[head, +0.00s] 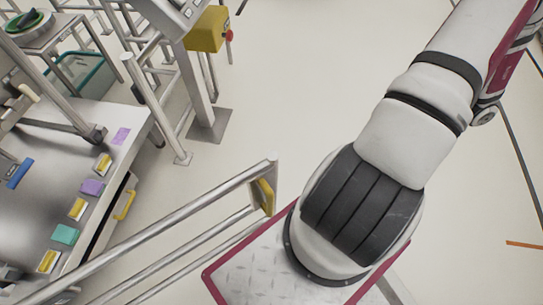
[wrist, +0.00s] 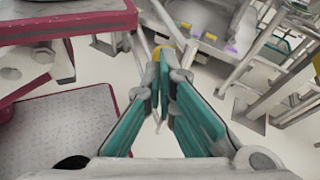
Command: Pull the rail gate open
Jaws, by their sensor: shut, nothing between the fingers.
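The rail gate (head: 172,229) is a frame of grey metal tubes at the lower middle of the head view. Its end post has a yellow plate (head: 264,196), close to my arm and above my base in the picture. My gripper (wrist: 163,82) shows in the wrist view, with teal pads on dark grey fingers. The fingers are shut and empty. A small yellow patch shows just beyond the fingertips; I cannot tell if they touch it. In the head view my arm hides the gripper.
A steel worktable (head: 60,190) with coloured blocks and a yellow handle (head: 125,204) stands at left. A fixed metal railing (head: 152,105) and a post with a yellow box (head: 207,29) stand behind. The pale floor between post and gate is clear.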

